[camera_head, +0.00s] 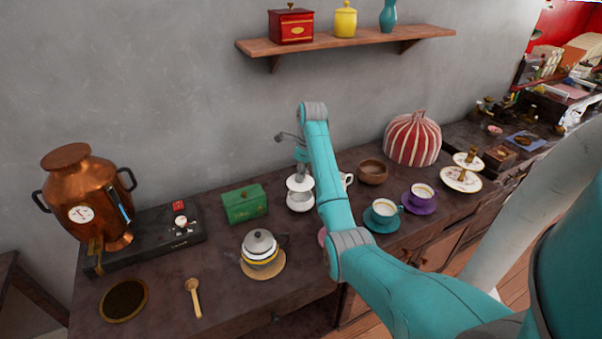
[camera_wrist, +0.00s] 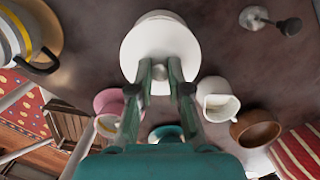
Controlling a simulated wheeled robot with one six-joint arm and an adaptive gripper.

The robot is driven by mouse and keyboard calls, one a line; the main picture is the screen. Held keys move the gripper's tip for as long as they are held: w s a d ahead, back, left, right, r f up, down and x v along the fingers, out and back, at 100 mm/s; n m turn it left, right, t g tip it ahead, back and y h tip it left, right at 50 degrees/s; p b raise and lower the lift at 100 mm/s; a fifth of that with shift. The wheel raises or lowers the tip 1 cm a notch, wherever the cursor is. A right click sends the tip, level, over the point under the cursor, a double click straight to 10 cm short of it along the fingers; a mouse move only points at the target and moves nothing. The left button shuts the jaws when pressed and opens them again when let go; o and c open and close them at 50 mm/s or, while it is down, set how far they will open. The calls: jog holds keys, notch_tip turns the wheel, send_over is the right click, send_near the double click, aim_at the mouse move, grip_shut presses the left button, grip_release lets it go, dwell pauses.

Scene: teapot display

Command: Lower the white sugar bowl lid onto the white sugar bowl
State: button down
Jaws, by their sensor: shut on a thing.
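The white sugar bowl (camera_head: 300,201) stands on the dark counter, partly hidden by my arm in the head view. In the wrist view only its far edge (camera_wrist: 159,15) shows behind the lid. The white sugar bowl lid (camera_wrist: 160,45) is a round disc with a small knob. My gripper (camera_wrist: 160,76) is shut on that knob, one finger on each side. In the head view the lid (camera_head: 299,183) is over the bowl, under my gripper (camera_head: 301,170). I cannot tell whether the lid touches the rim.
A white creamer (camera_wrist: 217,99) and a brown bowl (camera_wrist: 257,129) stand close by. A green box (camera_head: 244,204) is to the left, a kettle-like pot (camera_head: 260,250) in front. A shelf (camera_head: 350,42) hangs above.

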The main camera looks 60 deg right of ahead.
aim_at(301, 185)
jog(key=shift+f, duration=1.3)
jog(key=shift+f, duration=0.2)
jog(key=shift+f, duration=0.85)
jog(key=shift+f, duration=0.35)
dwell(0.5)
jog(key=c, duration=1)
grip_release()
jog(key=shift+c, duration=0.2)
jog(key=shift+o, duration=0.3)
jog(key=o, duration=0.5)
